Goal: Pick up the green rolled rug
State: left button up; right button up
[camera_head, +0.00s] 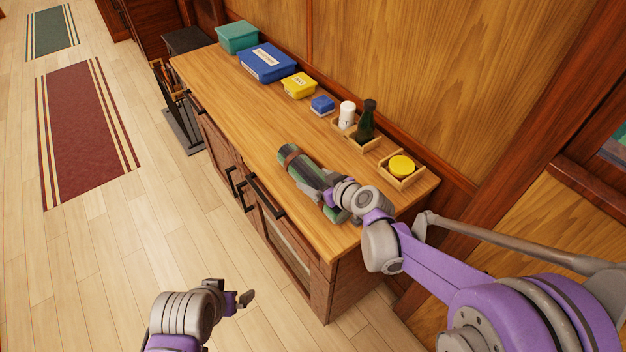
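The green rolled rug (299,164) lies on the wooden counter top near its front right end, with a brown band around it. My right gripper (318,193) is at the rug, over its nearer half, and hides part of it. I cannot tell whether its fingers are closed on the rug or only around it. My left gripper (241,300) is low in front of the cabinet, over the floor, empty and apart from the rug. Its fingers look spread.
The counter (215,80) carries a teal box (238,37), a blue box (267,62), a yellow box (299,85) and a small blue box (322,105) along the wall. A white container (346,114), dark bottle (367,121) and yellow-lidded tin (401,166) sit in wooden holders. A red rug (85,130) lies flat on the floor.

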grip_shut()
